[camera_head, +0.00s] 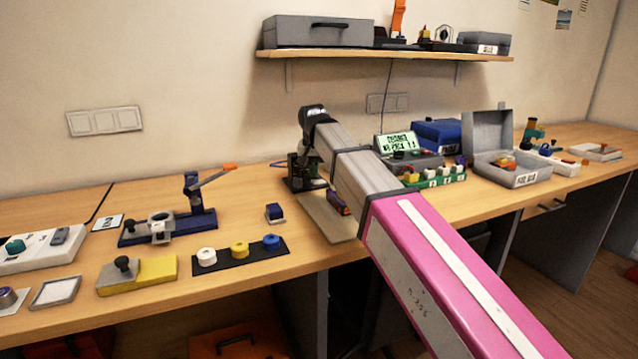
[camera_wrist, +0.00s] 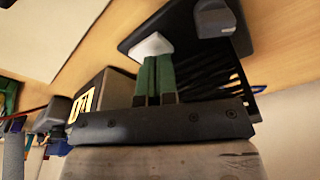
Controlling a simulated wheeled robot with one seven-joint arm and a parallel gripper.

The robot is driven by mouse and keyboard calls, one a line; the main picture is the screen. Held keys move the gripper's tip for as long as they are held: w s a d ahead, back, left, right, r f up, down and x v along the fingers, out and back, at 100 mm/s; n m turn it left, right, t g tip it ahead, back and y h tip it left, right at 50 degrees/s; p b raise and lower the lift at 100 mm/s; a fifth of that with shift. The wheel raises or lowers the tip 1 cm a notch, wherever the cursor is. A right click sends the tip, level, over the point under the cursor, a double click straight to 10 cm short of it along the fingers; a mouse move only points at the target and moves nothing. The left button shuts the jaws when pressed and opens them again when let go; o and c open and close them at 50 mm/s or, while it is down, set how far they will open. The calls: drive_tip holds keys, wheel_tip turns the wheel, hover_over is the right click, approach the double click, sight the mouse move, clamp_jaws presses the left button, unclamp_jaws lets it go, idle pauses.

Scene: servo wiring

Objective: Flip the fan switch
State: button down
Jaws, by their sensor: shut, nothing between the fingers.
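A dark device with a slatted grille, which looks like the fan unit (camera_wrist: 190,60), stands on the wooden bench in the wrist view. It carries a white square piece, likely the fan switch (camera_wrist: 150,44), and a grey knob (camera_wrist: 214,18). My gripper (camera_wrist: 153,60) has its two green fingers together, with nothing between them. The fingertips are right at the lower edge of the white piece; I cannot tell whether they touch it. In the head view the dark device (camera_head: 291,172) is mostly behind my wrist, and its switch is hidden.
On the bench are a display unit (camera_head: 397,143), an open grey case (camera_head: 520,180), a blue lever press (camera_head: 195,220) and a black strip with several spools (camera_head: 222,261). A shelf (camera_head: 400,55) hangs above.

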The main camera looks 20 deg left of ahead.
sight(315, 181)
drive_tip(key=shift+f, duration=0.9)
idle(0.5)
drive_tip(key=shift+r, duration=3.55)
